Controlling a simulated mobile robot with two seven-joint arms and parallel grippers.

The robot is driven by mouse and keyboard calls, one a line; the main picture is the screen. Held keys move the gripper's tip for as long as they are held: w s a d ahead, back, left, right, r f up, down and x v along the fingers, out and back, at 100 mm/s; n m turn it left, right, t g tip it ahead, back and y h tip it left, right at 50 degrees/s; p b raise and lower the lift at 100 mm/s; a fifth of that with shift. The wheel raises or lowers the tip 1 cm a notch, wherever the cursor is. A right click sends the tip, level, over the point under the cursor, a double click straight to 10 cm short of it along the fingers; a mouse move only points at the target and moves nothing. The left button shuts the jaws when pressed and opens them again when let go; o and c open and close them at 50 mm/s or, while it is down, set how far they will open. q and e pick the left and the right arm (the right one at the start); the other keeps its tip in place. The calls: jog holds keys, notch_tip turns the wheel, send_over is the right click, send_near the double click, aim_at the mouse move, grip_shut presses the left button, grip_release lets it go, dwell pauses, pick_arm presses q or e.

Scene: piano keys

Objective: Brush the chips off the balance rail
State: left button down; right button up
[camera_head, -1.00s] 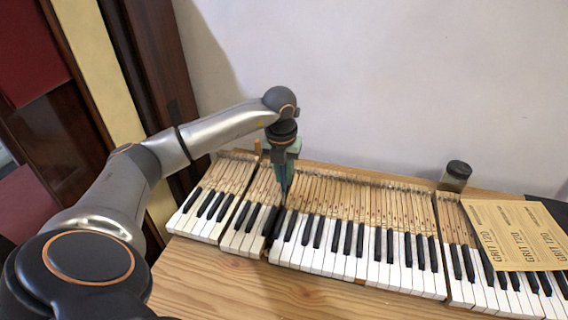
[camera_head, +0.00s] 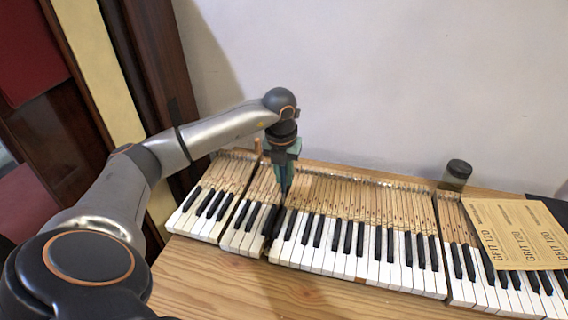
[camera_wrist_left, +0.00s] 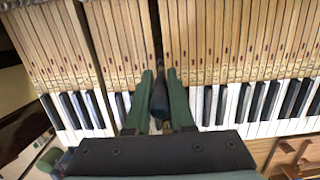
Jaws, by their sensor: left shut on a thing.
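The piano keys (camera_head: 345,240) lie in a long row on a wooden bench, with bare wooden key shanks behind the black and white fronts. My left gripper (camera_head: 283,192) points down over the left part of the row, above a dark gap between keys. In the left wrist view, its green fingers (camera_wrist_left: 160,92) are shut on a dark narrow thing (camera_wrist_left: 158,100); I cannot tell what kind of thing it is. A dark slot (camera_wrist_left: 156,30) between the key shanks runs ahead of the fingers. The balance rail and any chips cannot be made out. My right gripper is not in view.
Sandpaper sheets (camera_head: 515,235) lie on the keys at the right. A dark-lidded jar (camera_head: 456,175) stands behind the keys. A wooden peg-like thing (camera_head: 257,146) shows behind the keys, left of my gripper.

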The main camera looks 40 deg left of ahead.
pick_arm(q)
jog(key=shift+f, duration=0.25)
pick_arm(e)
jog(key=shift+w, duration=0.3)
pick_arm(q)
jog(key=shift+s+d, duration=0.1)
jog(key=shift+s, duration=0.05)
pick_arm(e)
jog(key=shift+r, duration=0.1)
pick_arm(q)
jog(key=shift+s+d+r, duration=0.1)
jog(key=shift+s, duration=0.1)
jog(key=shift+w+a, duration=0.25)
jog(key=shift+w, duration=0.2)
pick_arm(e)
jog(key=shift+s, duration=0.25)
pick_arm(q)
jog(key=shift+s, duration=0.15)
jog(key=shift+s+d, duration=0.25)
jog(key=shift+s, duration=0.05)
jog(key=shift+w+a+p, duration=0.2)
jog(key=shift+w+p, duration=0.1)
jog(key=shift+w, duration=0.05)
jog(key=shift+s+d, duration=0.1)
jog(key=shift+s, duration=0.05)
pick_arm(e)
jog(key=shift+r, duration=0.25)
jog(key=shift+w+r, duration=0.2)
